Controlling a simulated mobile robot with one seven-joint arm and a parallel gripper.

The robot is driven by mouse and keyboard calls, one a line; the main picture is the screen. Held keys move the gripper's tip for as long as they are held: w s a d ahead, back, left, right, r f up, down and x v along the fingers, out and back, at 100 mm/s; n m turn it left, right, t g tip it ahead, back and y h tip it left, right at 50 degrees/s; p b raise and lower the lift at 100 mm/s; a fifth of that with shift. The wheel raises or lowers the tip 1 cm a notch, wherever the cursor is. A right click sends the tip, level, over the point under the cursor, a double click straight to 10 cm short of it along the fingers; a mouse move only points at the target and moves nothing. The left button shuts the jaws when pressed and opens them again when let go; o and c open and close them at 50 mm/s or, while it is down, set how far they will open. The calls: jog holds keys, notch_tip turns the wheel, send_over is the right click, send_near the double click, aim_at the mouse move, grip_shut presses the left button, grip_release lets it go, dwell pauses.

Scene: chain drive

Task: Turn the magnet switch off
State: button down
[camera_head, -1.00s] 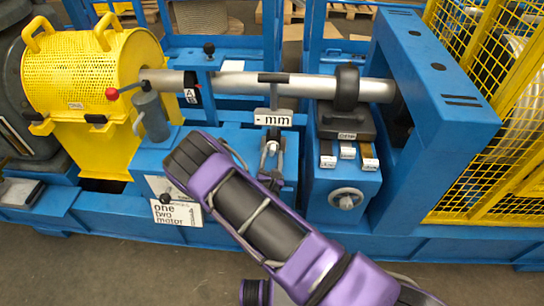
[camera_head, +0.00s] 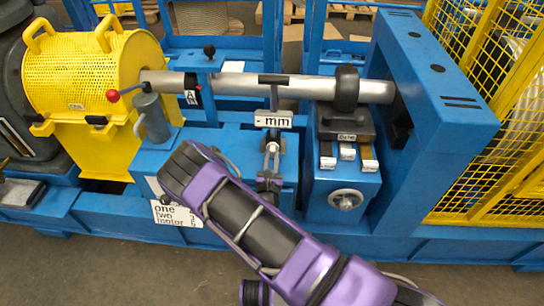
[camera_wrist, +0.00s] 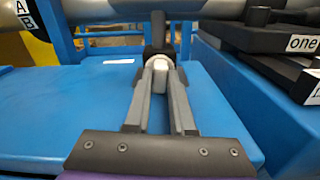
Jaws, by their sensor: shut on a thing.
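My gripper (camera_wrist: 159,108) is shut on a small pale round knob (camera_wrist: 158,66), which shows between its fingertips in the wrist view. This looks like the magnet switch, at the foot of a dark upright post (camera_wrist: 158,32). In the head view my gripper (camera_head: 270,168) is beside the purple arm, below the white "mm" sign (camera_head: 273,119). The pale knob shows there too (camera_head: 272,147). The fingers hide part of the knob, and I cannot tell which way the switch is set.
A metal shaft (camera_head: 240,86) runs across above the gripper. A black block with labels (camera_wrist: 270,42) stands to the right. The blue top (camera_wrist: 85,105) beside the fingers is clear.

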jog(key=shift+n, duration=0.7)
jog(key=c, duration=0.8)
grip_release()
jog(key=shift+o, duration=0.2)
jog(key=shift+s, duration=0.15)
jog(key=s+p, duration=0.1)
jog(key=s, duration=1.6)
jog(key=shift+a, duration=0.25)
